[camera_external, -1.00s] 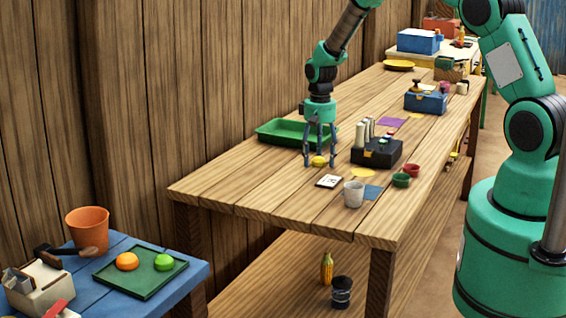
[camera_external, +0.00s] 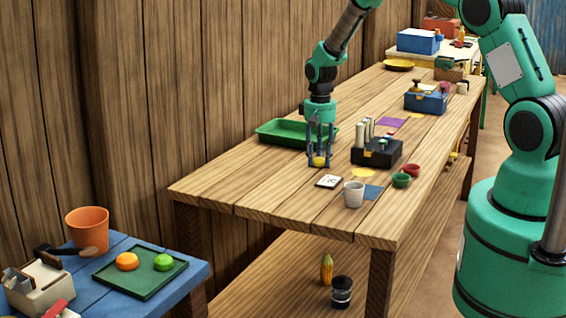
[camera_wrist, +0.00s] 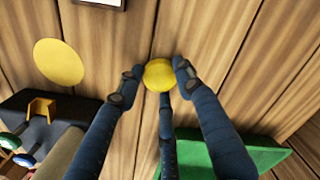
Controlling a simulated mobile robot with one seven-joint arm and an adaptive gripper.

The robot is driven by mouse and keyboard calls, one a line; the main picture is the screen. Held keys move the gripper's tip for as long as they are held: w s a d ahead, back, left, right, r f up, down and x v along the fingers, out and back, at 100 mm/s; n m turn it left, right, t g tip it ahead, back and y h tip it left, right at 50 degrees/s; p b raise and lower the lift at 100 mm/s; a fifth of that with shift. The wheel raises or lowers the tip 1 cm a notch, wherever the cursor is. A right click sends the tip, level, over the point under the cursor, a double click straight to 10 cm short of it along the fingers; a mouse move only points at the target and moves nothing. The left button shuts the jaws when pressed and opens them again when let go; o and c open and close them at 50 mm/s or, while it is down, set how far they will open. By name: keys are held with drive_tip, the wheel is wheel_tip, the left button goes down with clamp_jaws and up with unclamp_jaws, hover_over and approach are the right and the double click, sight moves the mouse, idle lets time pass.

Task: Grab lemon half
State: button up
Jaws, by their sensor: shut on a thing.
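The yellow lemon half (camera_external: 319,161) is on the long wooden table, between my fingers. It also shows in the wrist view (camera_wrist: 159,75), with its rounded yellow side towards the camera. My gripper (camera_external: 319,160) points straight down and is shut on the lemon half. In the wrist view, its dark fingers (camera_wrist: 158,76) touch the lemon half from the left, the right and below. The lemon half appears at table level; I cannot tell whether it is lifted at all.
A green tray (camera_external: 284,132) lies behind and left of my gripper. A black box with upright cylinders (camera_external: 377,153) stands to the right. A white card (camera_external: 329,181), a white cup (camera_external: 354,194) and a flat yellow disc (camera_wrist: 58,62) are near. Bare table lies to the front left.

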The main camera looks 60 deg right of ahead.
sight(319, 158)
drive_tip(key=shift+r, duration=0.7)
wheel_tip(319, 158, up, 2)
drive_tip(key=shift+r+p, duration=0.2)
drive_tip(key=shift+p, duration=0.2)
drive_tip(key=s+a, duration=0.2)
drive_tip(key=s, duration=0.2)
drive_tip(key=s+a+p, duration=0.1)
drive_tip(key=s+a, duration=0.2)
drive_tip(key=s, duration=0.2)
drive_tip(key=s+a+r, duration=0.1)
drive_tip(key=s+a, duration=0.1)
drive_tip(key=s, duration=0.3)
drive_tip(key=shift+a+r, duration=0.1)
drive_tip(key=shift+a, duration=0.1)
